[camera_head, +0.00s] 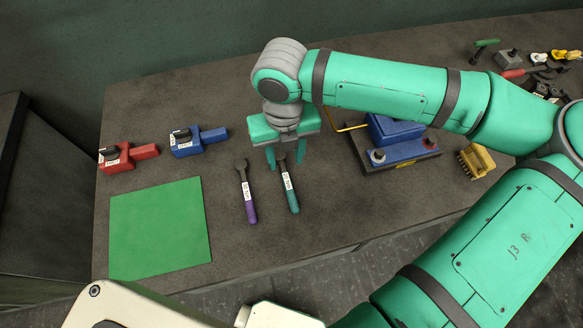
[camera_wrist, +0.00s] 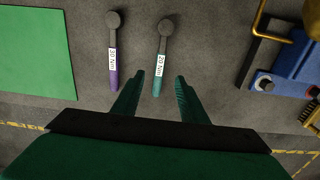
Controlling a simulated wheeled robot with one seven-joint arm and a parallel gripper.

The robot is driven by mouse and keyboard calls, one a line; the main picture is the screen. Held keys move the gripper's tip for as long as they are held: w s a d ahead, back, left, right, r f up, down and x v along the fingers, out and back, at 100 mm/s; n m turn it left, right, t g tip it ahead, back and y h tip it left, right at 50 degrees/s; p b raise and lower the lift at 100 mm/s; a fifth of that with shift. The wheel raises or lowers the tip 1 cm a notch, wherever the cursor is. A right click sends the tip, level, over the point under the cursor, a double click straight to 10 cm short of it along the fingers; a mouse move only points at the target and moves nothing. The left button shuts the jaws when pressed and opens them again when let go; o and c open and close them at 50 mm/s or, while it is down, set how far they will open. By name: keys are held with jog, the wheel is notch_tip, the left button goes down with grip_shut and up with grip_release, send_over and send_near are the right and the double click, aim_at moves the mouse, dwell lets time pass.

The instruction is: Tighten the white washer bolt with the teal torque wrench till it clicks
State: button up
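The teal torque wrench (camera_head: 292,199) lies on the bench, its grey head toward the back and a white label on its shaft. In the wrist view the teal wrench (camera_wrist: 158,82) has a label that seems to read 20 Nm. My gripper (camera_head: 285,160) is open and empty above its head end; in the wrist view the open fingers (camera_wrist: 160,75) stand on either side of its handle. A blue casting (camera_head: 404,151) on a dark base lies to the right. Its front left bolt (camera_head: 378,155) shows a pale ring; the front right one (camera_head: 429,143) looks red.
A purple-handled wrench (camera_head: 249,205) lies close left of the teal one. A green mat (camera_head: 160,228), a red tool (camera_head: 122,157) and a blue tool (camera_head: 192,140) are further left. A yellow bent rod (camera_wrist: 262,22) stands by the casting.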

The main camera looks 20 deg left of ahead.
send_over(287, 180)
jog(key=f, duration=0.5)
jog(key=shift+s+a, duration=0.2)
jog(key=shift+a, duration=0.05)
jog(key=shift+w+d+f, duration=0.1)
jog(key=shift+d+f, duration=0.05)
jog(key=shift+f, duration=1.2)
jog(key=shift+w+d+f, duration=0.1)
jog(key=shift+f, duration=1.2)
grip_shut()
